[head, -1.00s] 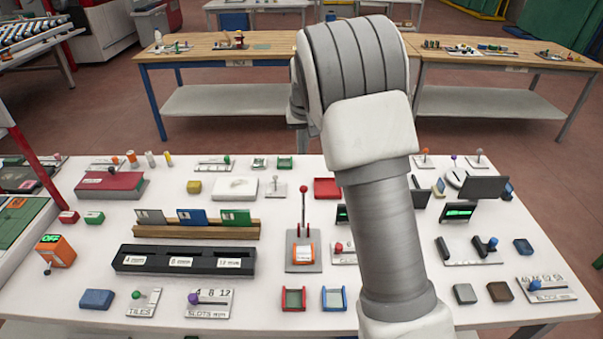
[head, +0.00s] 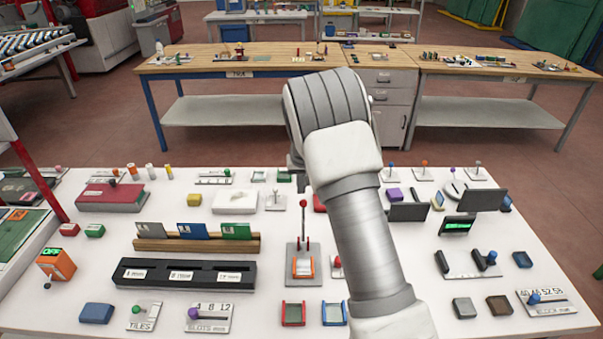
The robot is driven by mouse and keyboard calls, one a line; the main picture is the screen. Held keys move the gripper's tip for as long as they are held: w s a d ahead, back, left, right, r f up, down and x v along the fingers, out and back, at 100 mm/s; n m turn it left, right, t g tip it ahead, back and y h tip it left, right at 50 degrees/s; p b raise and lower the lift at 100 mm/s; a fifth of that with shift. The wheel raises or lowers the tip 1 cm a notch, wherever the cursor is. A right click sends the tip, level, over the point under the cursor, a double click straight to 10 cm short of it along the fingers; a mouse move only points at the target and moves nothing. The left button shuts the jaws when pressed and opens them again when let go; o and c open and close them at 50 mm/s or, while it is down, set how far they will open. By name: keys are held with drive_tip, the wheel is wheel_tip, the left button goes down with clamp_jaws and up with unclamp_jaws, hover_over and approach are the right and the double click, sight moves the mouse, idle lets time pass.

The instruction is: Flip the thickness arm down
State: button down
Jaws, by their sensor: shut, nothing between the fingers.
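An upright lever with a red ball on top (head: 303,204) stands on a grey plate (head: 291,262) near the middle of the white table. It looks like the thickness arm, but I cannot read a label on it. An orange cradle (head: 303,268) sits at the plate's front, below the lever. My arm rises from the lower right and bends over just right of the lever in the head view. My gripper's fingers are hidden behind my own arm, so I cannot see them or whether they touch anything.
A black slotted block (head: 184,290) and a wooden rack (head: 150,245) with grey, blue and green plates lie left of the lever. Red (head: 293,326) and blue (head: 333,325) trays sit in front. My arm covers part of the table.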

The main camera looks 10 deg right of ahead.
drive_tip(key=shift+s+a+r, duration=0.1)
drive_tip(key=shift+s+r, duration=0.1)
drive_tip(key=shift+s, duration=0.6)
drive_tip(key=shift+s+a+r, duration=0.1)
drive_tip(key=shift+s+r, duration=0.05)
drive_tip(key=shift+s, duration=0.65)
drive_tip(key=shift+s+d+f, duration=0.1)
drive_tip(key=shift+s+t+b, duration=0.3)
drive_tip(key=shift+t+b, duration=0.1)
drive_tip(key=shift+b, duration=0.3)
